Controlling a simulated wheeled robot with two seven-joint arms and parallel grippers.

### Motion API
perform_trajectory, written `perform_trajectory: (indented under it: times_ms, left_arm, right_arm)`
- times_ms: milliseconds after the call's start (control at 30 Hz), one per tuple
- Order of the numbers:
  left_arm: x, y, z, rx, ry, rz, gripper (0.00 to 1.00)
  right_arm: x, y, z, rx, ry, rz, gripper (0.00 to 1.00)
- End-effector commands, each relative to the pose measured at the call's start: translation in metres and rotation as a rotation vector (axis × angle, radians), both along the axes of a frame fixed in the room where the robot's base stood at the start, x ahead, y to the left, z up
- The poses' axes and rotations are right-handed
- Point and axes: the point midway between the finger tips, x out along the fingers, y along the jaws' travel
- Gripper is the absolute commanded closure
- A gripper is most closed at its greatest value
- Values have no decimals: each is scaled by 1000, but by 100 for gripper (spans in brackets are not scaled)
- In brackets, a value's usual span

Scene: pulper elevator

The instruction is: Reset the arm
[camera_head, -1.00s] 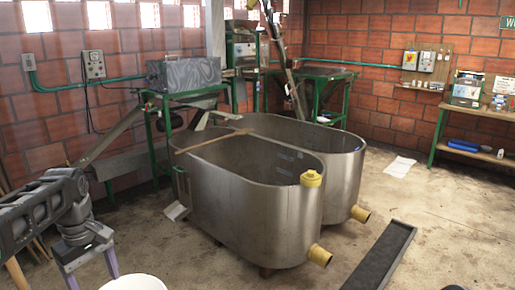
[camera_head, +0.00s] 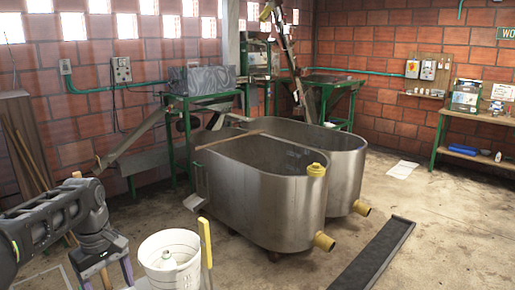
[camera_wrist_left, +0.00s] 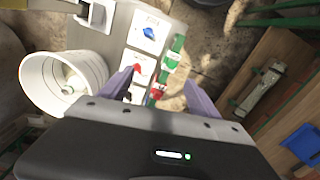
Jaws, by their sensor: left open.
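My left arm comes in from the left in the head view. My left gripper (camera_head: 106,276) points down at the lower left edge of that view, its purple fingers partly cut off. In the left wrist view the left gripper (camera_wrist_left: 160,92) has its two purple fingers spread, with nothing held between them. Below it lies a pale panel (camera_wrist_left: 150,52) with small blue, red and green items. A white bucket (camera_head: 156,247) with a white bottle (camera_head: 168,262) inside stands right of the gripper in the head view; the bucket (camera_wrist_left: 32,80) is left of the fingers in the wrist view. My right gripper is not visible.
Two joined steel tanks (camera_head: 265,205) with yellow outlets fill the middle. A yellow upright bar (camera_head: 206,250) stands beside the bucket. A dark trough (camera_head: 370,255) lies on the floor at right. A green-framed bench (camera_head: 478,155) is by the right wall. Floor between trough and bench is mostly clear.

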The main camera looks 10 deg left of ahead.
Motion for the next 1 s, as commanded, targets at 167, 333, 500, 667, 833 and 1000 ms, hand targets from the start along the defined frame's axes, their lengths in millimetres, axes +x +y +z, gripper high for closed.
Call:
perform_trajectory:
  times_ms: [167,333,500,667,833,1000]
  left_arm:
    - [12,-18,-32,-25,-8,-72,28]
    - [22,-43,-73,-59,-21,-161,28]
    - [29,-82,-130,-111,-43,-279,28]
    - [20,-141,-207,-185,-74,-429,28]
    - [-30,-224,-303,-274,-126,-607,28]
    - [-115,-288,-371,-317,-170,-755,28]
  right_arm:
    - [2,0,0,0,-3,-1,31]
    - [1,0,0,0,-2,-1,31]
    - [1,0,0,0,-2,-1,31]
    - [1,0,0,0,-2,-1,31]
    - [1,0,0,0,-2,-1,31]
    - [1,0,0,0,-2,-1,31]
